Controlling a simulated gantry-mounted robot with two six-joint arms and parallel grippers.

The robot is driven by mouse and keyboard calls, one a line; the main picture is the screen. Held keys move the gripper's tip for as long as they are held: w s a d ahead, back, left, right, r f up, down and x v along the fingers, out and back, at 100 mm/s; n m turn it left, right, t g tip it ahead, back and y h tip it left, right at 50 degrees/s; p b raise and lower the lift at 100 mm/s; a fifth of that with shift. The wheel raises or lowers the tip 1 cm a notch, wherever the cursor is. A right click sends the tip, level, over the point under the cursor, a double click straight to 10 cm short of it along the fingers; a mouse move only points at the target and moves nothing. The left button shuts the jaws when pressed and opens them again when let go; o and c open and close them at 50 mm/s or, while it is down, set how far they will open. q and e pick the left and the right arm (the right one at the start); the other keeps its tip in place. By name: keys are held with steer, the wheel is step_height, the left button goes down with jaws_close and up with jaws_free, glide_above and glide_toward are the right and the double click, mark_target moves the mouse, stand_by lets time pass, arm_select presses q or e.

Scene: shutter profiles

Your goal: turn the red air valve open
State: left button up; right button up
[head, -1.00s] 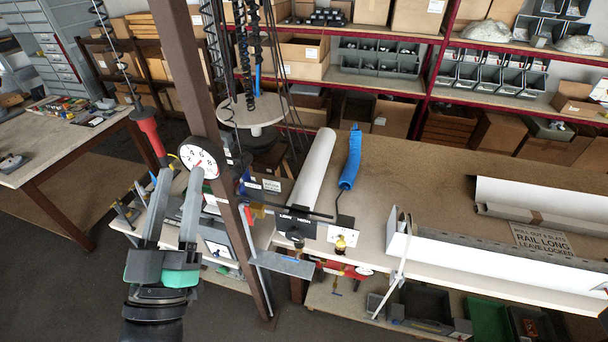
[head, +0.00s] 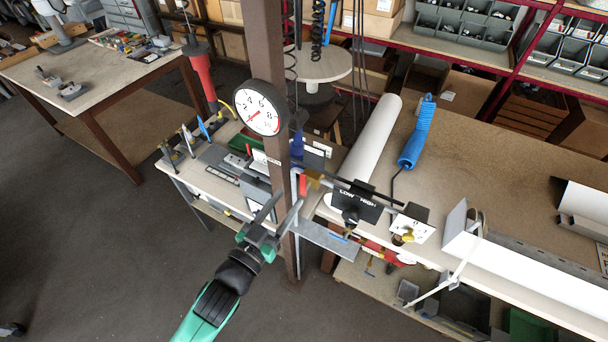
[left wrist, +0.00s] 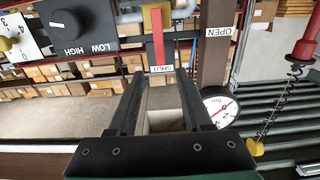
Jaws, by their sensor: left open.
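The red air valve lever (head: 302,184) is on the brown post, below the gauge. In the left wrist view the red lever (left wrist: 158,40) points at the SHUT label (left wrist: 160,69). The OPEN label (left wrist: 218,31) is to its right, on the post. My left gripper (head: 288,204) is open just below and left of the lever in the head view. In the left wrist view its fingers (left wrist: 159,76) lie either side of the lever's line, the lever end showing just beyond the tips; I cannot tell whether they touch it. My right gripper is not in view.
The round gauge (head: 260,108) sits on the brown post (head: 264,40). A black LOW/HIGH box (head: 354,203) and a white dial box (head: 411,224) stand to the right, by a white roll (head: 372,140). A red-handled tool (head: 203,80) hangs on a coiled cord to the left.

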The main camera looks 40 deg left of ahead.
mark_target(303, 178)
arm_select(q)
steer(key=x, duration=0.9)
steer(key=shift+p, duration=0.35)
steer(key=shift+s, duration=0.1)
steer(key=shift+c, duration=0.2)
jaws_close()
stand_by(0.5)
